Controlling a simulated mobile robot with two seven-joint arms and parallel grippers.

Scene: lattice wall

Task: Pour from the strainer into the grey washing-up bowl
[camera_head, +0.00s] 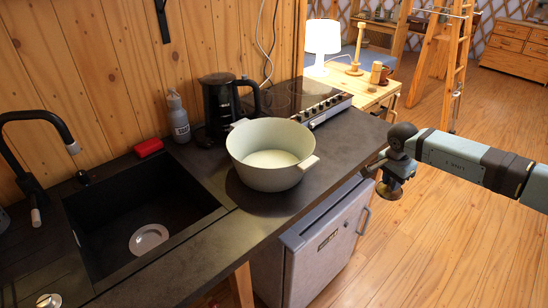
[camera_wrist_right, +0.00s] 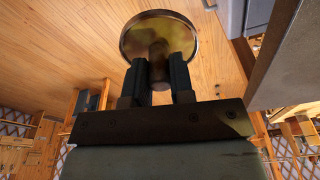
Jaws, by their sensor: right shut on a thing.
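A pale grey-cream round bowl (camera_head: 268,160) with two side handles stands upright on the dark worktop, right of the sink. It looks like the washing-up bowl, and its pale inside looks empty. My right gripper (camera_head: 388,183) is off the worktop's right edge, to the right of the bowl and apart from it. In the right wrist view its fingers (camera_wrist_right: 160,76) are shut on the short stem of a round brass-coloured thing (camera_wrist_right: 160,32), likely the strainer. Its disc lies beyond the fingertips. I cannot see whether it holds anything. My left gripper is out of view.
The black sink (camera_head: 130,215) has a pale disc (camera_head: 149,238) on its floor. A black kettle (camera_head: 222,105), a grey bottle (camera_head: 177,118) and a red sponge (camera_head: 148,147) stand behind. A hob (camera_head: 310,100) lies beyond the bowl. Worktop right of the bowl is clear.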

